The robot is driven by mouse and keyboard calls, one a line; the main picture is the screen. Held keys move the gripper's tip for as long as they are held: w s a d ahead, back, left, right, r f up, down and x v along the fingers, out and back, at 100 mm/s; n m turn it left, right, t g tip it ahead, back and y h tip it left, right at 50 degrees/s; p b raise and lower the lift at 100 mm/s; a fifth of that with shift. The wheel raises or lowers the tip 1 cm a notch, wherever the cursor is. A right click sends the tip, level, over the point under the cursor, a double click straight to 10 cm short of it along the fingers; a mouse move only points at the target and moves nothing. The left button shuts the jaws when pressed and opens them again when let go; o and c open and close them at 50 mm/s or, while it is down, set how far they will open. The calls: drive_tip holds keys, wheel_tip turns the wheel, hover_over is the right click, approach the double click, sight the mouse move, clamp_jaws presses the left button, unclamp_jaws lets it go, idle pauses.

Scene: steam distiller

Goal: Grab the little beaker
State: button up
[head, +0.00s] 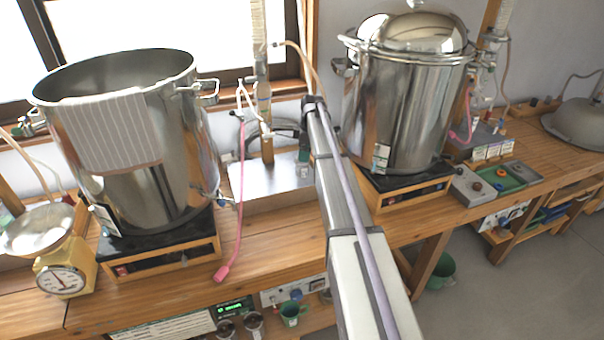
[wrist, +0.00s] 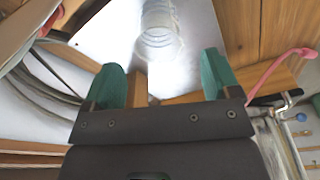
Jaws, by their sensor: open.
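A small clear glass vessel with ridged rings, which looks like the little beaker (wrist: 157,25), shows at the top of the wrist view over a bright metal surface. Its upper part is cut off by the picture edge. My gripper (wrist: 163,80) has two green fingers spread apart with nothing between them. The beaker lies beyond the fingertips, roughly in line with the gap, apart from them. In the head view a green finger of my gripper (head: 303,150) shows just left of my arm, above the metal tray (head: 262,196). I cannot make out the beaker clearly there.
A big open steel pot (head: 135,150) stands at left and a lidded pot (head: 405,100) at right. A pink hose (head: 238,200) hangs over the tray's left side. A wooden post with glass tubing (head: 264,100) stands behind the tray. A yellow scale (head: 62,270) is far left.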

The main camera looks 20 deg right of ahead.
sight(301, 168)
drive_tip(key=f+b, duration=0.2)
drive_tip(key=f, duration=0.1)
drive_tip(key=f+b, duration=0.3)
drive_tip(key=a+f+b, duration=0.1)
drive_tip(key=f+b, duration=0.1)
drive_tip(key=f, duration=0.1)
drive_tip(key=shift+w, duration=0.4)
drive_tip(key=shift+r, duration=0.3)
drive_tip(key=c, duration=1)
wheel_tip(301, 168, up, 10)
drive_tip(key=p, duration=1)
